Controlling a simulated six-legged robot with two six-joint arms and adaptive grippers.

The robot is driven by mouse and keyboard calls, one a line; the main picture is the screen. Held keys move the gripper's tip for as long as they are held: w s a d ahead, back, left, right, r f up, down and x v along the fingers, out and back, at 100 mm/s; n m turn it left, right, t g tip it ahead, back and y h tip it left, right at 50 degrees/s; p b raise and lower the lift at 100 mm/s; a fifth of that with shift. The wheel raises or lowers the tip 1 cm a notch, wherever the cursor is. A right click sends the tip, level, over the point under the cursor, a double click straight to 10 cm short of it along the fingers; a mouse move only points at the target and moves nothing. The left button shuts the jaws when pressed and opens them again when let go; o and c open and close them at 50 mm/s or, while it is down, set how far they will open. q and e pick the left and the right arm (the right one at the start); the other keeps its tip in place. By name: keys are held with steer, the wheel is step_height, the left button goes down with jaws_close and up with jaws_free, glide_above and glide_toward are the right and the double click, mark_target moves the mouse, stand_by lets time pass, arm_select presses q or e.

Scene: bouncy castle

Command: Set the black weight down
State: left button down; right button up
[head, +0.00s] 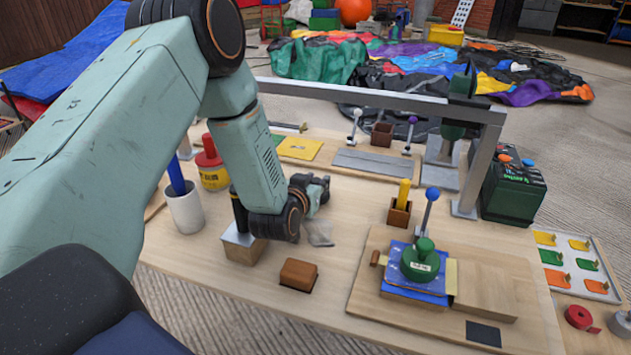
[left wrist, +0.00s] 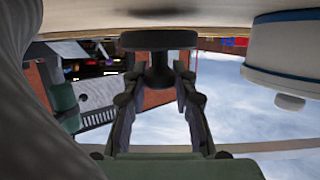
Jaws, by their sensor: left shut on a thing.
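The black weight (left wrist: 160,40) shows in the left wrist view as a dark spool shape with a wide disc and a narrower neck. My left gripper (left wrist: 160,78) is shut on its neck, one finger on each side. That view looks upside down: the pale tabletop is at its top edge. The disc is close to that surface, with a thin pale gap seeming to show between them. In the head view my left gripper (head: 314,192) is low over the workbench, partly hidden by my wrist; I cannot make out the weight there. My right gripper is not in view.
A green weight (head: 420,263) sits on a blue pad at the right. A brown block (head: 299,275) and a black-handled block (head: 243,245) stand nearer. A white cup (head: 186,210) is left. A grey metal frame (head: 370,97) spans the back. Bare wood (head: 335,265) lies mid-bench.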

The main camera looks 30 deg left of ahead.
arm_select(q)
steer(key=c, duration=1.3)
jaws_free()
steer(key=shift+s, duration=0.15)
steer(key=shift+c, duration=0.2)
steer(key=shift+o, duration=1.4)
steer(key=shift+r, duration=0.15)
steer(key=p+v, duration=0.3)
steer(key=v, duration=0.9)
steer(key=shift+r, duration=0.4)
